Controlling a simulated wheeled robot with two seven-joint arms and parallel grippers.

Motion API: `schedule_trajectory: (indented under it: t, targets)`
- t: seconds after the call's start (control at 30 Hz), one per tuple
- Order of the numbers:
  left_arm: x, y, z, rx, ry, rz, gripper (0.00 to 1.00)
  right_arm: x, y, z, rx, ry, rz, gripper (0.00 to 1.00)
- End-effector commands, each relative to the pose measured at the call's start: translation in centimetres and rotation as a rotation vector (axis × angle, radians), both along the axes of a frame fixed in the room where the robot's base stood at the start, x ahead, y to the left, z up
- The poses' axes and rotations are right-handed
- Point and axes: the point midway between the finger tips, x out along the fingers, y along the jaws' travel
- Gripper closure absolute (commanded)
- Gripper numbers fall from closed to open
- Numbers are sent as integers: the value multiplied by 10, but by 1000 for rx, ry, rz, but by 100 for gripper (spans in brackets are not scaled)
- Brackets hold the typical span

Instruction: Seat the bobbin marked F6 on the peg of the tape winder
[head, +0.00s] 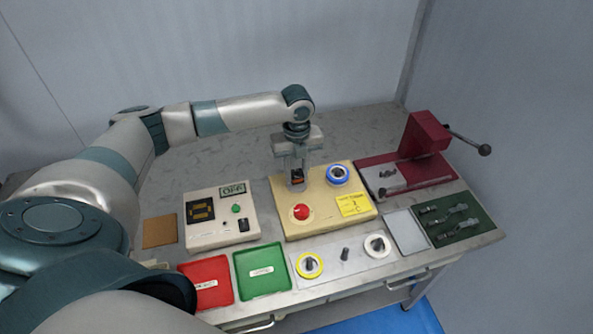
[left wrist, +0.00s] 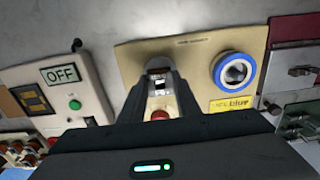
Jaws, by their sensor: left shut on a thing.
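My left gripper (head: 297,184) reaches down over the far left part of the beige tape winder (head: 332,222). In the left wrist view this piece (left wrist: 158,74) shows between the fingers, over the winder plate (left wrist: 195,60). The fingers hide the peg, so I cannot tell whether the piece touches it. A blue tape roll (head: 338,174) sits at the winder's far right. My right gripper is not in view.
The winder carries a red button (head: 301,212) and yellow card (head: 354,204). A meter box reading OFF (head: 221,220) stands left; a dark red lever press (head: 424,137) stands right. Red (head: 207,284) and green (head: 262,271) trays and spare tape rolls (head: 309,265) lie in front.

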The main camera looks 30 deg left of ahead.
Motion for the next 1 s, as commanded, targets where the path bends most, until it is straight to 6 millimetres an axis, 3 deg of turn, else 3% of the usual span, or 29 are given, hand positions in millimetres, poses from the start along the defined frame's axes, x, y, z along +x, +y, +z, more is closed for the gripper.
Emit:
schedule_trajectory:
  t: [0.57, 0.6, 0.7, 1.0]
  targets:
    - [0, 0, -14, 1, 1, 0, 93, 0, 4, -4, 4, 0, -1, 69]
    - [0, 0, -14, 1, 1, 0, 68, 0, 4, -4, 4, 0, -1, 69]
    - [0, 0, -14, 1, 1, 0, 49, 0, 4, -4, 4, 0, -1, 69]
    - [0, 0, -14, 0, 0, 0, 49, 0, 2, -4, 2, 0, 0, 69]
